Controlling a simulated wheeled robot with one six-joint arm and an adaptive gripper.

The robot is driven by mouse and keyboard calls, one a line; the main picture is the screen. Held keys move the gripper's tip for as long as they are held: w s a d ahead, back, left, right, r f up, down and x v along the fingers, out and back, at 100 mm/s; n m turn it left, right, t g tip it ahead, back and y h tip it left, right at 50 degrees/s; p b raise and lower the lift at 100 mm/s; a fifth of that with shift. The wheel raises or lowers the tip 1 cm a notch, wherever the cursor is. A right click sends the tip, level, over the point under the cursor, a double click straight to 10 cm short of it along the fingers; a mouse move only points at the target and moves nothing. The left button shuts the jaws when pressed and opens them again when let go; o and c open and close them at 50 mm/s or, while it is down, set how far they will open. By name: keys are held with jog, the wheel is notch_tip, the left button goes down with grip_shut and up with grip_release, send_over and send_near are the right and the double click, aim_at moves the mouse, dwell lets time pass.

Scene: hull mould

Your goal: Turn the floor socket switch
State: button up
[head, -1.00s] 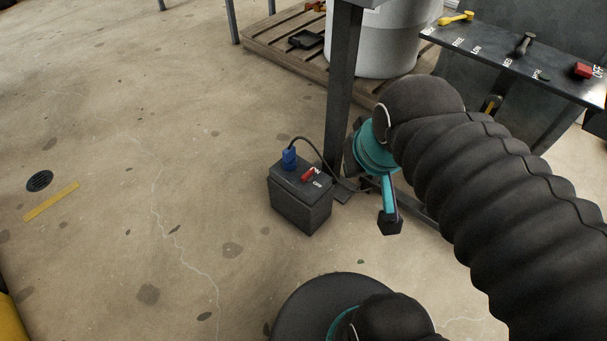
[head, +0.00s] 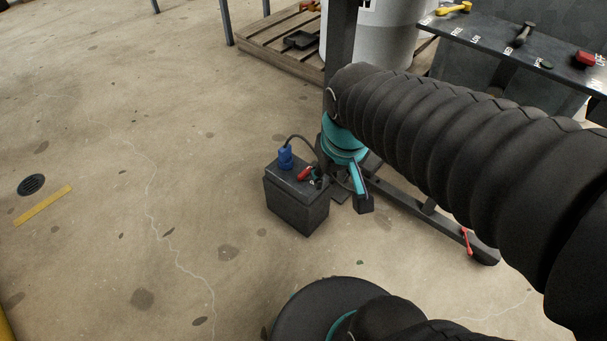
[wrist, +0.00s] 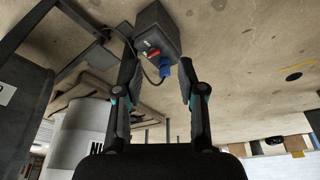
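The floor socket is a dark grey box (head: 297,207) standing on the concrete floor in the head view. On its top are a blue plug (head: 285,157) with a black cable and a red switch (head: 305,174). My gripper's dark fingers are close to the right of the switch, covering part of the white lettering. In the wrist view my gripper (wrist: 160,60) is open and empty. The box (wrist: 158,27), red switch (wrist: 153,52) and blue plug (wrist: 165,69) lie beyond and between its fingertips. I see no contact with the switch.
A dark steel post (head: 341,45) and floor beam (head: 425,208) stand behind and right of the box. A bench panel (head: 490,42) with several handles is at the upper right. A wooden pallet (head: 268,55) carries a white drum (head: 395,45).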

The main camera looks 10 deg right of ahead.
jog(key=w+a+f+n+g+h+b, duration=0.1)
jog(key=w+f+n+g+b, duration=0.2)
jog(key=w+f, duration=0.6)
jog(key=n+t+h+b, duration=0.3)
jog(key=n, duration=1.8)
send_near(304, 172)
jog(key=b+x, duration=0.2)
jog(key=x, duration=0.7)
jog(key=shift+w+b, duration=0.15)
jog(key=shift+b, duration=0.2)
jog(key=shift+c, duration=0.2)
grip_shut()
